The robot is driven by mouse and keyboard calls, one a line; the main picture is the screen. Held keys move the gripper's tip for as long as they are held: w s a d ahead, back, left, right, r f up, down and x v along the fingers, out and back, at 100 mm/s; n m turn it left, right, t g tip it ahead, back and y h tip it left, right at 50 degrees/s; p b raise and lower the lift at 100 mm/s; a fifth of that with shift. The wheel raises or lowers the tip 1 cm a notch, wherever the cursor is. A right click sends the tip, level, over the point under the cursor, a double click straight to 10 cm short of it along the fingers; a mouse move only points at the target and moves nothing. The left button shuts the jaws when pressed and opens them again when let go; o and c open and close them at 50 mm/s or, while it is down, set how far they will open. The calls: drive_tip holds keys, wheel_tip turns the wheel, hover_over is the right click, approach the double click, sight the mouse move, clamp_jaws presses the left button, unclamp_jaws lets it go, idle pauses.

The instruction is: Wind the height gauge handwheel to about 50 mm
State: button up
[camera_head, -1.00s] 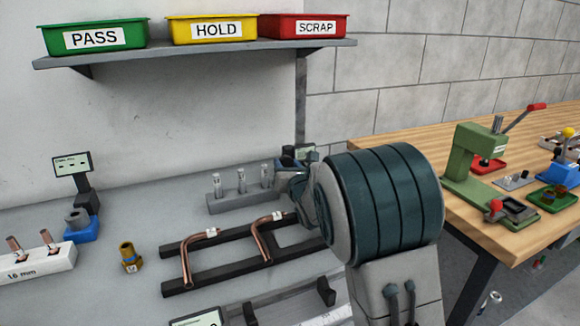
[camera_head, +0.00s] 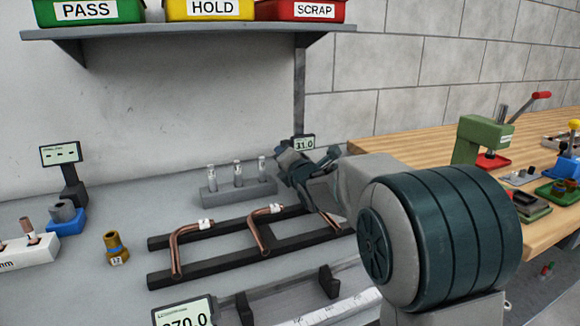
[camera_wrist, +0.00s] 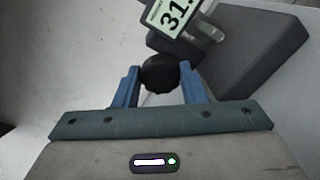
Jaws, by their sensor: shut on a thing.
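The height gauge's display (camera_head: 304,143) reads 31.0 in the head view, at the back of the bench behind my gripper. It also shows in the wrist view (camera_wrist: 176,15), tilted and cut off at the top edge. The black handwheel (camera_wrist: 160,74) sits between the two blue fingers of my gripper (camera_wrist: 160,86) in the wrist view. The gripper is shut on it. In the head view my gripper (camera_head: 282,155) and arm hide the handwheel and most of the gauge. The gauge's dark grey base (camera_wrist: 260,55) lies to the right in the wrist view.
A grey block with several pins (camera_head: 238,191) stands just left of my gripper. Bent copper tubes (camera_head: 262,232) lie on a black rack (camera_head: 230,265) in front. A brass fitting (camera_head: 115,247) stands at the left. A shelf (camera_head: 180,33) with bins runs above.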

drive_tip(key=m, duration=0.5)
drive_tip(key=shift+w+d+r+g, duration=0.1)
drive_tip(key=shift+d+r+g, duration=0.05)
drive_tip(key=shift+d+g, duration=0.15)
drive_tip(key=m+y+p, duration=0.1)
drive_tip(key=m+p, duration=0.1)
drive_tip(key=m, duration=0.2)
drive_tip(key=shift+a+m, duration=0.1)
drive_tip(key=shift+m, duration=0.3)
drive_tip(key=o, duration=1)
drive_tip(key=shift+w, duration=0.1)
